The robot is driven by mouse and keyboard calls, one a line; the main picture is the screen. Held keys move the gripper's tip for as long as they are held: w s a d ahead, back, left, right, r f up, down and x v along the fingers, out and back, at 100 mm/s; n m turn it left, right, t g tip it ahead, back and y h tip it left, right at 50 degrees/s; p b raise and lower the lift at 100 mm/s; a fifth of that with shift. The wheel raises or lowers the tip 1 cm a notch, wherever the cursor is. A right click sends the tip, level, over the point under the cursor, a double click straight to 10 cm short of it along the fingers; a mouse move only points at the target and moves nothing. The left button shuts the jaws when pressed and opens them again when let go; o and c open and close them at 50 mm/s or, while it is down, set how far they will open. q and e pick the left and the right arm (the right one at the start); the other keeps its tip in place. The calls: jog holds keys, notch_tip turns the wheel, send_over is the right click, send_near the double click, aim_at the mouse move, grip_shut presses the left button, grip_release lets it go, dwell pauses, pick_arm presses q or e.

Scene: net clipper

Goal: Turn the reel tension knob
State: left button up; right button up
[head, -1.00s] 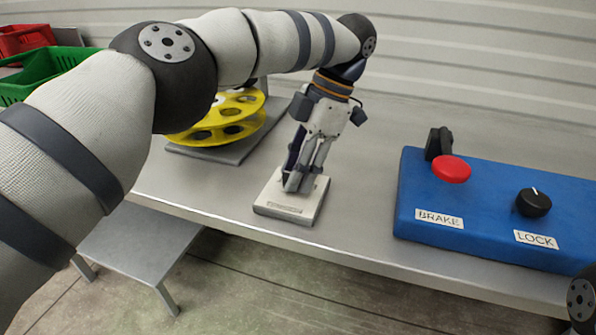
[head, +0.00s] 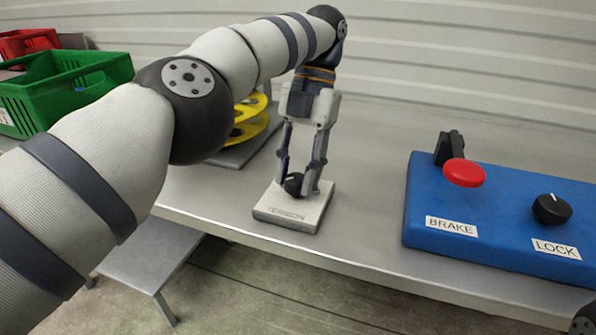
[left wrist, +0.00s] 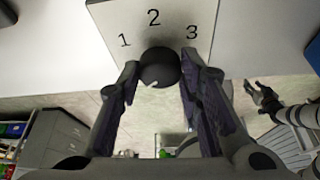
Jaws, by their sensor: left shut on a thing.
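The tension knob (head: 293,184) is a round black knob on a small pale plate (head: 284,217) with lettering on its front edge. In the left wrist view the knob (left wrist: 159,68) sits below the printed numbers 1, 2 and 3 on the plate (left wrist: 150,14). A small white mark shows at its lower left edge. My left gripper (head: 302,188) points down with its fingers on either side of the knob, shut on it. My right gripper (left wrist: 265,98) shows small at the right of the left wrist view; its jaw state is unclear.
A yellow reel (head: 246,122) stands behind my left arm, partly hidden. A green crate (head: 60,95) stands at the left. Bare table lies between plate and panel.

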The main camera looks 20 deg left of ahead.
dwell(0.4)
pick_arm(q)
jog(key=o, duration=1.1)
